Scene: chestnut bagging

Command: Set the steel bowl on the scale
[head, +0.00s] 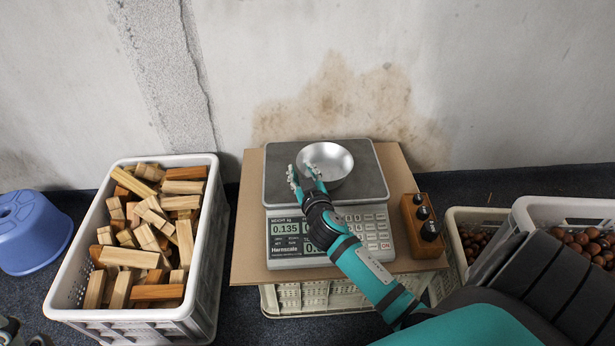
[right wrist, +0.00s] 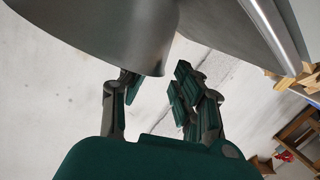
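The scale's display reads 0.135. My right gripper (head: 302,174) is at the bowl's near left side, its fingertips close to the rim. In the right wrist view the gripper (right wrist: 155,88) has its fingers apart with nothing between them. The bowl's curved metal side (right wrist: 110,30) is just beyond the fingertips there; I cannot tell whether they touch. A small part of what looks like my left gripper (head: 10,330) shows at the bottom left corner.
The scale stands on a cardboard sheet (head: 249,220) over a crate. A wooden block with black-knobbed weights (head: 421,226) is at its right. A white crate of wood pieces (head: 75,276) stands left, beside a blue tub (head: 33,235). Chestnut crates (head: 452,217) are right.

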